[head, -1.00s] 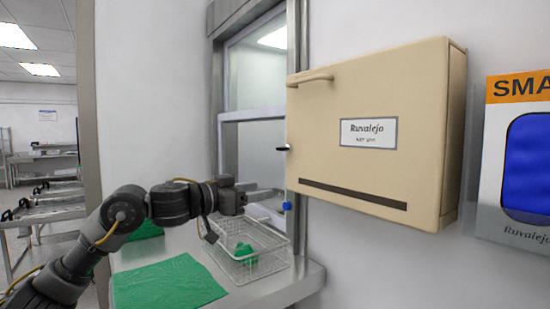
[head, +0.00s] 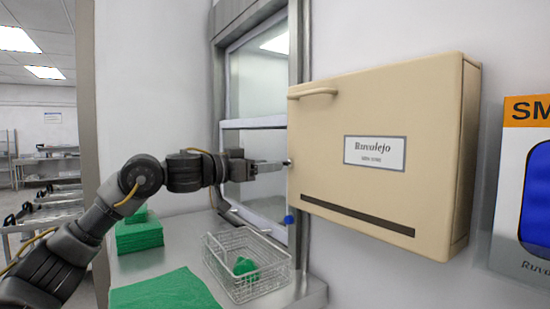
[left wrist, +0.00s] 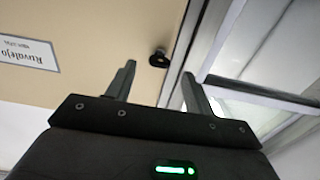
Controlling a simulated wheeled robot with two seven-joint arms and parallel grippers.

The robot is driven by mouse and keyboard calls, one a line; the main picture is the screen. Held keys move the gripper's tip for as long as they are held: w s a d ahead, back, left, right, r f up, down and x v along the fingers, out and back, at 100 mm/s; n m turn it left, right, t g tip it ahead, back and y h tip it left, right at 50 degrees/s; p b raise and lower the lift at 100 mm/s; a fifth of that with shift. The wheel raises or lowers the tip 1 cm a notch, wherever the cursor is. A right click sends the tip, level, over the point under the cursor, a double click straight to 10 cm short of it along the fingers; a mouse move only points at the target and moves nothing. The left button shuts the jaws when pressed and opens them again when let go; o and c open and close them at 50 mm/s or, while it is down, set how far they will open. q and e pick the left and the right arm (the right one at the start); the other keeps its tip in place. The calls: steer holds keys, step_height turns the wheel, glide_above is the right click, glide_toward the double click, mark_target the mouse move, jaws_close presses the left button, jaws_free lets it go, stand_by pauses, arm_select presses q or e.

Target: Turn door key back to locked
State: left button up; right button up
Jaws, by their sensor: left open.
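The beige cabinet door (head: 345,125) with a "Ruvalejo" label is shut on the wall. A small dark key (head: 288,162) sticks out at the door's left edge. In the left wrist view the key (left wrist: 159,57) is a black knob near the door edge, just beyond and between the fingertips. My left gripper (head: 282,163) is open and level with the key, with its fingertips close to it in the head view. Its two fingers (left wrist: 158,72) stand apart with nothing held between them. I cannot tell whether they touch the key. My right gripper is not in view.
Below, a wire basket (head: 238,284) holding a green item stands on the steel counter. Green cloths (head: 168,290) lie beside it, and a folded green stack (head: 138,236) is behind. A metal-framed window (head: 255,85) is left of the cabinet. A blue-fronted box (head: 530,190) hangs at right.

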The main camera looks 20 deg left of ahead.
mark_target(285, 163)
arm_select(q)
steer(key=p+x, duration=0.1)
steer(key=x, duration=0.2)
steer(key=c, duration=1)
